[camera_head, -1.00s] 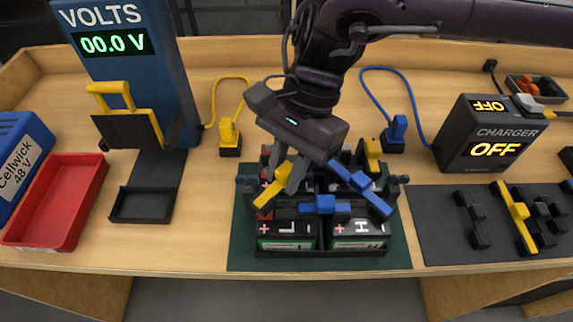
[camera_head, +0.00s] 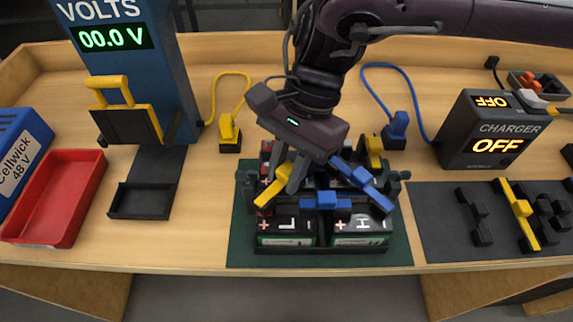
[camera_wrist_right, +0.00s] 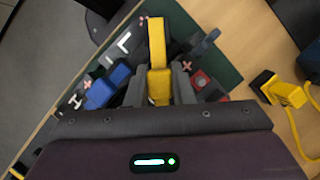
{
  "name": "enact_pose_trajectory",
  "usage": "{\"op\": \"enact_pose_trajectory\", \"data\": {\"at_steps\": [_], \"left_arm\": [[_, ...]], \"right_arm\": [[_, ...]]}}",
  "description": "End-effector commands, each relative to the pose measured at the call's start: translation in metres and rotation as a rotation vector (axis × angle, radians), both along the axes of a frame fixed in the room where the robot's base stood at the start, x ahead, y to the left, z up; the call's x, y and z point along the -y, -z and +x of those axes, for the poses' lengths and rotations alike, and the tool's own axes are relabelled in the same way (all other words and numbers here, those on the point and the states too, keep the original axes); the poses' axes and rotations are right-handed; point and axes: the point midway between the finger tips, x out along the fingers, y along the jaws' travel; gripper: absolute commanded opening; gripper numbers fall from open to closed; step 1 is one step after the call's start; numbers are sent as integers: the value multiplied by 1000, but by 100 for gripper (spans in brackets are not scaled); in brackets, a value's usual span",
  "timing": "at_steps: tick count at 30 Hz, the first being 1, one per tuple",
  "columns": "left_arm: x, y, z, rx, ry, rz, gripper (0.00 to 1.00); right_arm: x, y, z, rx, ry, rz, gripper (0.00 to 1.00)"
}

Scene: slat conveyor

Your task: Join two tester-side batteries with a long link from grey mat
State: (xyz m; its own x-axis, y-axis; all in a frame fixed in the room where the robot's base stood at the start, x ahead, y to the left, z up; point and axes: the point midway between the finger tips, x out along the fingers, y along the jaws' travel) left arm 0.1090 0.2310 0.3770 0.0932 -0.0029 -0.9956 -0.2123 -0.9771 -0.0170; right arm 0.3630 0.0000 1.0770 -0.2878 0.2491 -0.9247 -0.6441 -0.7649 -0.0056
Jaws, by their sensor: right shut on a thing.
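Several dark batteries stand grouped on a green mat (camera_head: 240,250). The front two are the L battery (camera_head: 286,240) on the tester side and the H battery (camera_head: 361,240). My right gripper (camera_head: 290,172) is above the tester-side batteries, shut on a yellow link (camera_head: 268,193). The link also shows between the fingers in the right wrist view (camera_wrist_right: 157,45). It lies along the left batteries' tops; I cannot tell whether it is seated. The grey mat (camera_head: 445,235) at right holds another yellow link (camera_head: 520,210). The rear batteries are mostly hidden. My left gripper is out of view.
A blue link (camera_head: 326,200) spans the front batteries; another (camera_head: 362,180) runs diagonally at right. The volts tester (camera_head: 135,80) and red tray (camera_head: 60,200) are left; the charger (camera_head: 490,130) is right. Yellow (camera_head: 229,133) and blue (camera_head: 394,131) cable plugs stand behind the batteries.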

Motion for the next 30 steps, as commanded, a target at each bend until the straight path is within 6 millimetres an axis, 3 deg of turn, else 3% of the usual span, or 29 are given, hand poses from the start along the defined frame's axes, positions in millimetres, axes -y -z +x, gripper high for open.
{"op": "enact_pose_trajectory", "data": {"at_steps": [17, 18, 22, 30], "left_arm": [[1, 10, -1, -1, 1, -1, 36], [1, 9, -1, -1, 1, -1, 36], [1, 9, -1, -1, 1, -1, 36], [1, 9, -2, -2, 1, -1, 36]], "right_arm": [[0, 15, 0, -1, 0, 1, 0], [0, 14, 0, -1, 0, 1, 26], [0, 14, 0, -1, 0, 1, 43], [0, 13, 0, 0, 0, 0, 47]]}}
